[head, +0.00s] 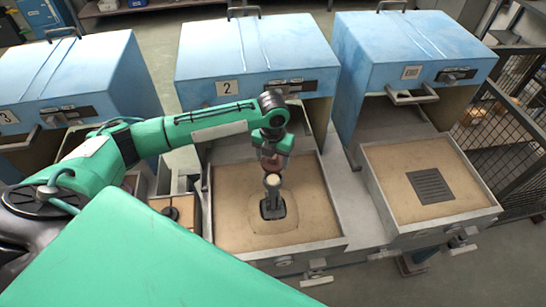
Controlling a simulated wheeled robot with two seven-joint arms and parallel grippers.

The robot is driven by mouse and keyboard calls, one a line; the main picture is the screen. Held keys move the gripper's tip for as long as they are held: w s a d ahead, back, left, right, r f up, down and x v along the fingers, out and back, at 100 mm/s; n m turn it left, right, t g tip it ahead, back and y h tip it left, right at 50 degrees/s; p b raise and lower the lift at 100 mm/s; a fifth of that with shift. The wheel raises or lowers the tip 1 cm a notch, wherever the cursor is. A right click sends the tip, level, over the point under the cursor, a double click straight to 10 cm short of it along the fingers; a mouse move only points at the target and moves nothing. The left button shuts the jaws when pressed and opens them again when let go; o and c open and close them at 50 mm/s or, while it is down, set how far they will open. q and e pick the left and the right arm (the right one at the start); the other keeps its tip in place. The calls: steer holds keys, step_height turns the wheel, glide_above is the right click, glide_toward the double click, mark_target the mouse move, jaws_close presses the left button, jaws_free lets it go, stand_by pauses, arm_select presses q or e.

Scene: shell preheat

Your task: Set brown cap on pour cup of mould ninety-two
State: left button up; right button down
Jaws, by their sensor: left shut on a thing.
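My left gripper (272,163) points down over the middle sand tray, shut on a small brownish-red thing, likely the brown cap (271,159); the gripper partly hides it. Just below is the pale round mouth of a pour cup (272,181) on a dark upright mould (272,207) set in the sand. Whether the cap touches the cup cannot be told. No number ninety-two is readable on the mould. My right gripper is not in view.
The middle sand tray (322,238) is pulled out from a blue furnace (258,50) marked 2. Right of it, another tray (390,190) holds a dark grate (431,186). Another blue furnace (75,75) stands left. A small box (160,204) sits beside the middle tray.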

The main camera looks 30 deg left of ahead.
mark_target(273, 167)
arm_select(q)
steer(key=shift+f+b, duration=1.95)
steer(key=shift+f, duration=1.35)
steer(key=o, duration=1)
steer(key=shift+o, duration=0.2)
steer(key=shift+r, duration=0.15)
